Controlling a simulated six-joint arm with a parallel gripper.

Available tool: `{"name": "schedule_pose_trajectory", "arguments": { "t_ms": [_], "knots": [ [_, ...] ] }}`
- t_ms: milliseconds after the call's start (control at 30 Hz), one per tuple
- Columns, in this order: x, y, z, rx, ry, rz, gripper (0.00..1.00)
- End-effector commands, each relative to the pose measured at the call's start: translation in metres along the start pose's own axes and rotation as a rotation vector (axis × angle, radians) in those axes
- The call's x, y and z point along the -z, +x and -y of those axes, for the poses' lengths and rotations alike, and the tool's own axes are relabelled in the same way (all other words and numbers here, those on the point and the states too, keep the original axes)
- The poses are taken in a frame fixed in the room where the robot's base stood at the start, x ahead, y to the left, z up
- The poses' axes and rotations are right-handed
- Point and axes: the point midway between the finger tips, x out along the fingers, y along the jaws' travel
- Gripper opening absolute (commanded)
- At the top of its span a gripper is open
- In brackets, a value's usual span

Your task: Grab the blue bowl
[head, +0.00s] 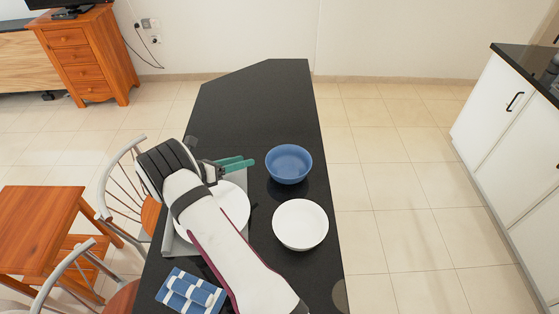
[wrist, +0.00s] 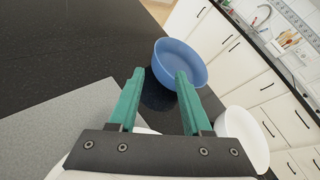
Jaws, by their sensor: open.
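The blue bowl (head: 289,163) stands upright on the black countertop, near its right edge in the head view. It looks empty. My gripper (head: 240,163) is just left of the bowl in the head view, open, with its green fingers pointing toward it. In the wrist view the bowl (wrist: 180,62) is beyond the fingertips, and the right finger overlaps part of it in the picture. My gripper (wrist: 158,75) holds nothing between its fingers there. The gripper and bowl appear apart, though the exact gap is hard to tell.
A white bowl (head: 300,224) stands close in front of the blue bowl. A white plate (head: 238,207) lies on a grey mat (head: 184,247) under my arm. A blue-and-white striped cloth (head: 190,292) lies at the front left. The far countertop (head: 258,100) is clear.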

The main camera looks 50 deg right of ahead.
Motion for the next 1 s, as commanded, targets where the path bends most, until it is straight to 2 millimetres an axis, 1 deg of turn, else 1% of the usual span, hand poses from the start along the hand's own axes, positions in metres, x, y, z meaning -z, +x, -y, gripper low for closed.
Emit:
{"name": "schedule_pose_trajectory", "arguments": {
  "t_ms": [33,100,200,300,400,600,700,867,900,967,1000],
  "knots": [
    [0.001,0.015,0.001,0.005,0.000,-0.003,0.49],
    [0.001,0.037,0.002,0.005,0.002,-0.004,0.49],
    [0.001,0.063,0.002,0.004,0.002,-0.004,0.49],
    [0.001,0.080,0.001,0.003,0.004,-0.004,0.49],
    [0.001,0.091,0.000,0.003,0.005,-0.004,0.49],
    [0.003,0.130,-0.004,0.003,0.004,-0.005,0.49],
    [0.002,0.138,-0.004,0.002,0.004,-0.003,0.49],
    [0.002,0.138,-0.004,0.001,0.004,-0.003,0.49],
    [0.002,0.138,-0.004,0.001,0.004,-0.003,0.47],
    [0.002,0.138,-0.004,0.002,0.004,-0.003,0.36],
    [0.002,0.138,-0.004,0.002,0.005,-0.003,0.29]
  ]
}}
